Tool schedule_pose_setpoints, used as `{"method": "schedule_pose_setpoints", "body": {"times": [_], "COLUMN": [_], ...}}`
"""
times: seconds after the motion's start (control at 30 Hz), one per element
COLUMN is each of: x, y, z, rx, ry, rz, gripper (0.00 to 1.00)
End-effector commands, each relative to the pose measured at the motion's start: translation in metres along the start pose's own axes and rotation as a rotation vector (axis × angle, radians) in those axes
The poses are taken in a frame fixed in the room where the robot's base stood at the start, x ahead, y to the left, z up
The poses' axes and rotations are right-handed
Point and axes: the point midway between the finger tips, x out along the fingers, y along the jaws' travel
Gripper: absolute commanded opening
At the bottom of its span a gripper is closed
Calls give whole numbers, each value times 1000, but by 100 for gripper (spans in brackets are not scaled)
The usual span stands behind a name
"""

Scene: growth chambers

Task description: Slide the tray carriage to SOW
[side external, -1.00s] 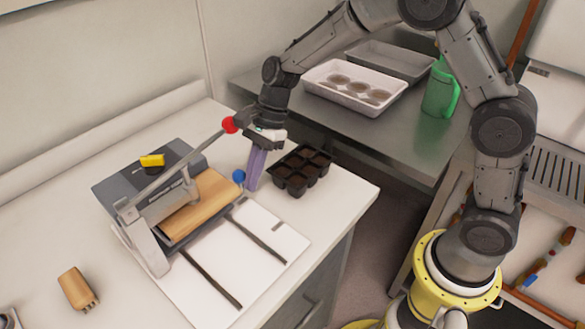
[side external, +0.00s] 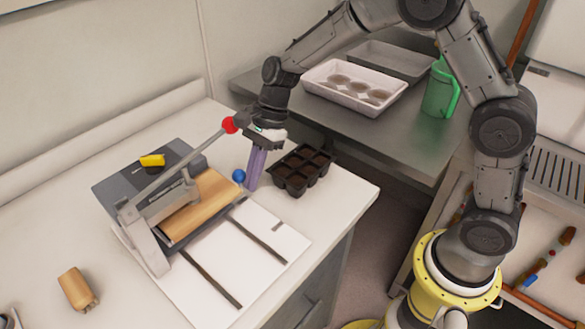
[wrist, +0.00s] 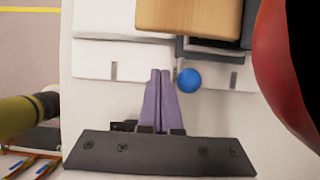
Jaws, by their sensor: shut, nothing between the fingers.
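The tray carriage, as far as I can tell, is the tan wooden block on a dark tray (side external: 205,206) under the grey press frame, with a blue ball knob (side external: 238,176) at its right end. In the wrist view the block (wrist: 190,18) is at the top and the blue knob (wrist: 189,80) is just right of my fingers. My gripper (side external: 251,186) points down beside the knob, its purple fingers shut and empty. In the wrist view the gripper (wrist: 160,72) looks very close to the knob; I cannot tell if they touch. No SOW label is readable.
A lever with a red ball (side external: 229,125) rises close to my wrist. A black cell tray (side external: 300,168) stands just right of my fingers. The white base plate (side external: 270,262) with dark strips lies in front. A wooden-handled fork (side external: 77,288) lies at left.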

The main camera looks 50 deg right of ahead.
Motion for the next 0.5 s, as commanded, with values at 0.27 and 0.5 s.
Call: {"method": "schedule_pose_setpoints", "body": {"times": [0.27, 0.5], "x": [0, 0], "y": [0, -3], "z": [0, 0], "rx": [0, 0], "ry": [0, 0], "rz": [0, 0], "gripper": [0, 0]}}
